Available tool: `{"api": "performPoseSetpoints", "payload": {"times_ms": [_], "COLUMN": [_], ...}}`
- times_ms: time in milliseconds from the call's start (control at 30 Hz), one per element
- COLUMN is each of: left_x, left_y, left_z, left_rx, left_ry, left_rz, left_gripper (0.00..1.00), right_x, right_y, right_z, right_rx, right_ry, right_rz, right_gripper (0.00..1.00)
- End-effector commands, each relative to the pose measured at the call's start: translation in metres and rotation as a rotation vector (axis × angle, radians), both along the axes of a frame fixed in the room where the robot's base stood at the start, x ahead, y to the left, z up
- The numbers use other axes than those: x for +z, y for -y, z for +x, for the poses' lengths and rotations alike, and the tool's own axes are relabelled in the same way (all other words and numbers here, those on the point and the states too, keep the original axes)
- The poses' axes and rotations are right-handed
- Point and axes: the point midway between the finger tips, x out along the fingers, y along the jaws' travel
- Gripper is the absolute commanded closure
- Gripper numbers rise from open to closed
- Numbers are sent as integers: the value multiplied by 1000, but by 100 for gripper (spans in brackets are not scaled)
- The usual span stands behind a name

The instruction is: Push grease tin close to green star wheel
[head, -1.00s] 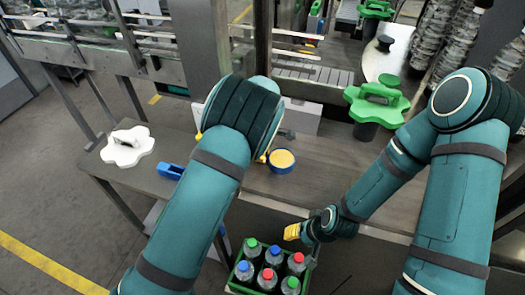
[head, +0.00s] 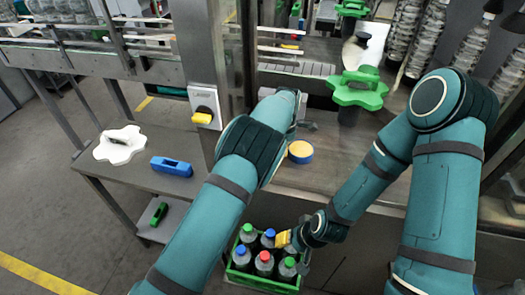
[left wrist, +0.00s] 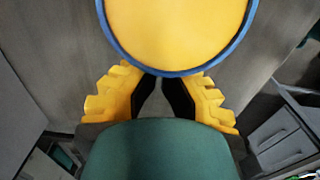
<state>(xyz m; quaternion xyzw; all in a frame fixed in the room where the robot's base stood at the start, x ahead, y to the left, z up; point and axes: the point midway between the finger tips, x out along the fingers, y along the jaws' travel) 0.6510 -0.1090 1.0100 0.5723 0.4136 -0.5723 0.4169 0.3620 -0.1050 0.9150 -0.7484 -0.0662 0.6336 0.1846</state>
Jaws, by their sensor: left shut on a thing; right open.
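The grease tin (head: 300,153), with a yellow lid and blue rim, lies on the bench. The green star wheel (head: 345,94) stands behind it to the right, with a gap between them. In the left wrist view the tin (left wrist: 180,25) fills the top, at the fingers of my left gripper (left wrist: 160,85). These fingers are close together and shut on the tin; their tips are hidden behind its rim. In the head view my left forearm hides most of this hand. My right gripper (head: 284,240) is open, low beside the bottle crate (head: 262,281).
A white star wheel (head: 119,148) and a blue block-like tool (head: 171,166) lie on the left of the bench. The bench right of the tin looks clear.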

Motion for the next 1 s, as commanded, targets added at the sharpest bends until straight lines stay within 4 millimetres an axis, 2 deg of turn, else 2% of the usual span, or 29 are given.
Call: {"api": "performPoseSetpoints", "payload": {"times_ms": [100,267,733,867,1000], "left_x": [-1,0,4,18,46], "left_y": [27,44,45,45,46], "left_z": [-9,-15,-15,-15,-15], "left_rx": [-3,0,1,1,1], "left_ry": [0,0,0,3,3], "left_rz": [0,0,1,-1,-2], "left_gripper": [100,100,100,100,100], "right_x": [-5,-7,-6,-6,-6], "right_y": [0,1,0,0,0], "right_z": [0,0,0,0,0], "right_rx": [-1,-3,-2,-2,-2], "right_ry": [1,1,1,1,1], "right_rz": [0,-1,-1,-1,-1], "right_gripper": [53,53,53,53,53]}}
